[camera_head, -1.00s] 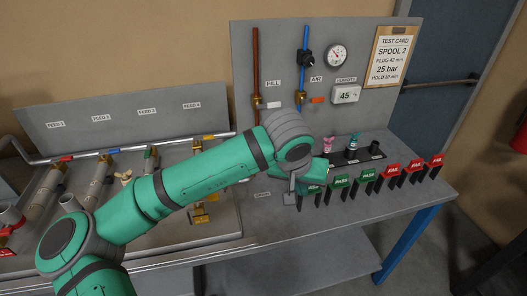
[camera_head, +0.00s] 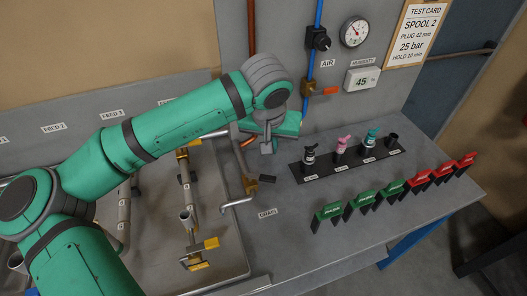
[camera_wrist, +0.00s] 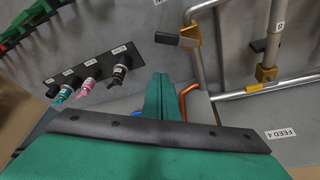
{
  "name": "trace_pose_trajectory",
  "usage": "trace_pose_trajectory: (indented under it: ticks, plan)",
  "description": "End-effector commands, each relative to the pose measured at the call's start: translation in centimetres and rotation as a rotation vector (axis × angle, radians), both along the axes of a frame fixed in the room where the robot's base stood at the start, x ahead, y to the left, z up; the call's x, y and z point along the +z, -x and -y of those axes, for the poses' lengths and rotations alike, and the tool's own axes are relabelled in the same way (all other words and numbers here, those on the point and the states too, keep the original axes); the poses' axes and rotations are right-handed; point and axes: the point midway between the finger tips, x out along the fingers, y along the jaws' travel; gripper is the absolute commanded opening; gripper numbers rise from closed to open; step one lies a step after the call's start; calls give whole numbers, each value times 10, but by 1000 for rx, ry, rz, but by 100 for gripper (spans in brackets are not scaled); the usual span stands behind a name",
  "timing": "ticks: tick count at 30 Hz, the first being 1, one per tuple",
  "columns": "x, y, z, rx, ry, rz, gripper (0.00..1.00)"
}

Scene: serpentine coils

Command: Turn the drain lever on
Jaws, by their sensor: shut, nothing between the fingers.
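The drain lever is a black-handled lever (camera_head: 266,179) on a brass valve (camera_head: 249,186), just behind the DRAIN label (camera_head: 267,212) on the bench. In the wrist view the black handle (camera_wrist: 168,39) shows at the top middle, sticking out to the left of the brass valve. My gripper (camera_wrist: 160,92) is shut and empty, a green shape at the lower middle of the wrist view, apart from the handle. In the head view my gripper (camera_head: 288,125) is above and behind the lever, and its fingertips are hard to make out.
A black rack (camera_head: 320,168) with several small plugs stands right of the lever. Green and red tags (camera_head: 362,202) line the bench's front right. The AIR valve (camera_head: 307,88) is on the back panel. Pipes and yellow-handled valves (camera_head: 198,250) lie to the left.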

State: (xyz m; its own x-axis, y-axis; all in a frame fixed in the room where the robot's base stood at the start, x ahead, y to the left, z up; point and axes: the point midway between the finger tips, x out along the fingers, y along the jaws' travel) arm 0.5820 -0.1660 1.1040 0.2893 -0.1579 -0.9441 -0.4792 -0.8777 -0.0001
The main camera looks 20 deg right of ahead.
Motion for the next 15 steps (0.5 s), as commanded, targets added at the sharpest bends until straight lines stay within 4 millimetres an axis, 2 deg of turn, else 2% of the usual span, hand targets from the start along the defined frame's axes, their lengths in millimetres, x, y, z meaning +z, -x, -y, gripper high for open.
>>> trace_pose_trajectory:
  ticks: [7,15]
  plan:
    - [-14,-4,2,0,-1,-2,0]
    - [-59,-18,10,0,-1,-2,0]
